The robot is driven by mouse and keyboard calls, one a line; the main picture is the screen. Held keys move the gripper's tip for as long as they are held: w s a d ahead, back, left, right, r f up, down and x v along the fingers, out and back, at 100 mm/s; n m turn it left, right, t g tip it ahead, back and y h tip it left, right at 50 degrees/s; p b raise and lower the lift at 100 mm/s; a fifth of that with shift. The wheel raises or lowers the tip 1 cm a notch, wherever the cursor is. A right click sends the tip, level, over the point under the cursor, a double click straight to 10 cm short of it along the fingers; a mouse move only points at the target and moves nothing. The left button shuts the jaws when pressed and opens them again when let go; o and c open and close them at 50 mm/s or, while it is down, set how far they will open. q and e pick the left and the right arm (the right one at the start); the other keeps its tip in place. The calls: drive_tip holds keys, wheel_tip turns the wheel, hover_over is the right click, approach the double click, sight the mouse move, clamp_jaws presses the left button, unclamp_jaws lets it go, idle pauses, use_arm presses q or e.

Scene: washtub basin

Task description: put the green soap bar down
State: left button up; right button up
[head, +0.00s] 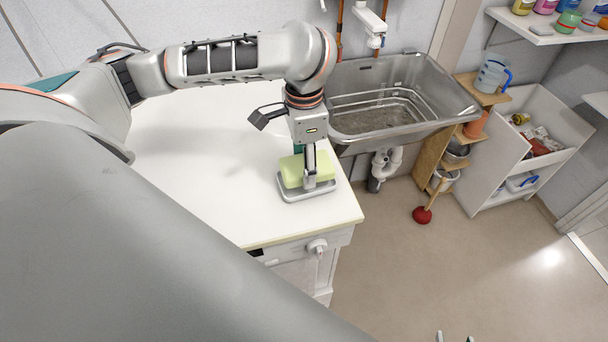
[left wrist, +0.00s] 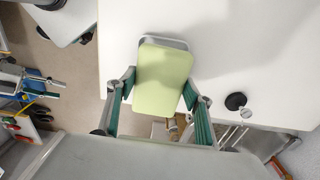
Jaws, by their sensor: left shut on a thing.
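The green soap bar (head: 292,171) is pale yellow-green and rectangular. It is over a grey soap dish (head: 306,194) near the front right corner of the white counter. My left gripper (head: 307,165) points down and is shut on the bar. In the left wrist view the bar (left wrist: 162,80) sits between the two green-padded fingers (left wrist: 160,93), and a rim of the dish (left wrist: 178,42) shows beyond its far end. I cannot tell whether the bar touches the dish. Two small grey tips, perhaps of my right gripper (head: 454,338), show at the bottom edge of the head view.
The white counter (head: 200,165) is clear to the left of the dish. A steel basin (head: 440,85) with a wire rack is behind and to the right. The counter's front edge is close to the dish.

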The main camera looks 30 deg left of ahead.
sight(302, 176)
use_arm(q)
wheel_tip(302, 176, down, 3)
drive_tip(key=shift+s+r+b, duration=0.1)
drive_tip(key=shift+b, duration=0.4)
drive_tip(key=shift+c, duration=0.6)
drive_tip(key=shift+f, duration=0.35)
drive_tip(key=shift+c, duration=0.7)
drive_tip(key=shift+s+f, duration=0.1)
drive_tip(key=shift+s, duration=0.15)
drive_tip(key=o, duration=1.6)
drive_tip(key=shift+w+f, duration=0.1)
drive_tip(key=shift+c, duration=0.2)
drive_tip(key=shift+w+f, duration=0.1)
drive_tip(key=shift+w, duration=0.05)
drive_tip(key=shift+r, duration=0.2)
use_arm(e)
drive_tip(key=shift+s+f, duration=0.15)
drive_tip(key=shift+f, duration=0.55)
